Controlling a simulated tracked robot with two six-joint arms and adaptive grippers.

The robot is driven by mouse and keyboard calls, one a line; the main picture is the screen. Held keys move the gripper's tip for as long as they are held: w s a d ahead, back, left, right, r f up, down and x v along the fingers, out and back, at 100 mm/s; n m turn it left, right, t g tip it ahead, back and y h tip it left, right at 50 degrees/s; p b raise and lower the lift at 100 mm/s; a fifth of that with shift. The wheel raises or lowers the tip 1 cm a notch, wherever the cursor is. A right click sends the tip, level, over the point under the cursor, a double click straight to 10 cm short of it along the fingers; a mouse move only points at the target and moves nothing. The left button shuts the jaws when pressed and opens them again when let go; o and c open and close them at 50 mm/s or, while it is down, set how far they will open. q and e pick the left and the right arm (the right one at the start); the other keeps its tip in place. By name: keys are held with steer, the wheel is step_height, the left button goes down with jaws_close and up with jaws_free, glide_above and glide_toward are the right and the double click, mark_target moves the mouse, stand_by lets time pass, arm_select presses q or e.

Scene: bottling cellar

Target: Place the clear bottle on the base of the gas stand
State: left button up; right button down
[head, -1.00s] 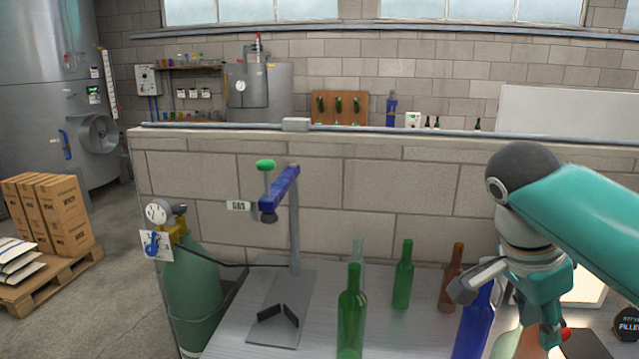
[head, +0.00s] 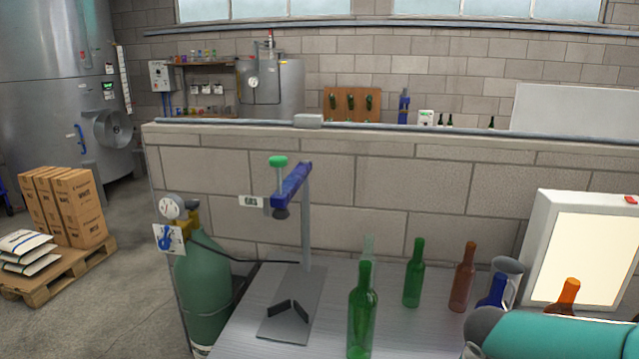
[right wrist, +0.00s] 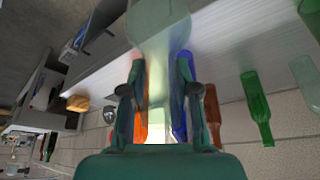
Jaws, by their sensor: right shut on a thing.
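The gas stand has a grey post, a blue arm (head: 292,185) with a green knob, and a flat grey base (head: 300,280) with a black V-shaped stop (head: 286,310). No bottle stands on the base. My right gripper (right wrist: 160,95) is shut on a pale see-through bottle (right wrist: 160,25) in the right wrist view; its far end is cut off by the frame edge. Another pale see-through bottle (head: 369,244) stands partly behind a green one. My left gripper is not in view.
Right of the base stand a green bottle (head: 361,315), another green bottle (head: 413,275), a brown bottle (head: 463,278) and a blue bottle (head: 492,292). An orange bottle (head: 567,293) is near a lit panel (head: 590,250). A green gas cylinder (head: 205,290) stands left of the table.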

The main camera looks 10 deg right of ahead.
steer(key=w+a+f+n+t+y, duration=0.1)
steer(key=a+f+n+y, duration=0.2)
steer(key=a+f+n, duration=0.7)
steer(key=a+f, duration=0.1)
steer(key=a, duration=0.4)
steer(key=shift+w+f+t, duration=0.25)
steer(key=shift+w+t, duration=0.05)
steer(key=shift+t, duration=0.1)
steer(key=shift+a, duration=0.15)
